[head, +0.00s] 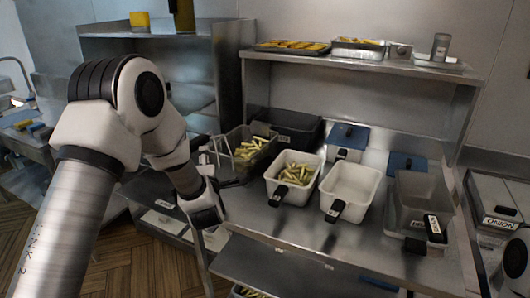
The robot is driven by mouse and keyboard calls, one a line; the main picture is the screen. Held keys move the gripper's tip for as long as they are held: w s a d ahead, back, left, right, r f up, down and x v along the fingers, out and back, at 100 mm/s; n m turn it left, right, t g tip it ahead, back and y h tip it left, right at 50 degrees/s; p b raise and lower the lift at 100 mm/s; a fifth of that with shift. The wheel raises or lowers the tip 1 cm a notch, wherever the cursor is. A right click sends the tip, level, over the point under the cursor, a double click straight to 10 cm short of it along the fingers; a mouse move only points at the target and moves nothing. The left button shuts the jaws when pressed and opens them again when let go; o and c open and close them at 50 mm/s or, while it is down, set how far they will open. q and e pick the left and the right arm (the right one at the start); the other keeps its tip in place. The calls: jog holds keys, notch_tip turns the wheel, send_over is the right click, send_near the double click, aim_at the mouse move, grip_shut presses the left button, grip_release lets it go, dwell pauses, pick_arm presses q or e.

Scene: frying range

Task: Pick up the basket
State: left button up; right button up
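Several basket-like containers stand on the steel counter. A dark basket with fries (238,137) is at the left, with thin pale upright bars at its left side. A white basket with fries (312,186) and a black handle is to its right. An empty white basket (350,186) and an empty dark grey basket (412,193), each with a black handle, are further right.
A steel shelf (360,64) above the counter holds trays and a grey cup (440,46). Blue-lidded boxes (347,138) stand behind the white baskets. A bin labelled ONION (502,222) is at the right. Wooden floor (130,262) is clear at lower left.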

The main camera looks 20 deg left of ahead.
aim_at(205, 142)
pick_arm(q)
jog(key=r, duration=0.2)
jog(key=w+r, duration=0.1)
jog(key=shift+w+a+p, duration=0.1)
jog(key=shift+a+p, duration=0.2)
jog(key=shift+a, duration=0.05)
jog(key=p+x, duration=0.3)
jog(key=x, duration=0.3)
jog(key=shift+w+a+p, duration=0.1)
jog(key=shift+w+p, duration=0.15)
jog(key=shift+p, duration=0.05)
jog(key=shift+w+a+f, duration=0.1)
jog(key=shift+w+f, duration=0.15)
jog(key=shift+w, duration=0.05)
jog(key=shift+r, duration=0.1)
grip_shut()
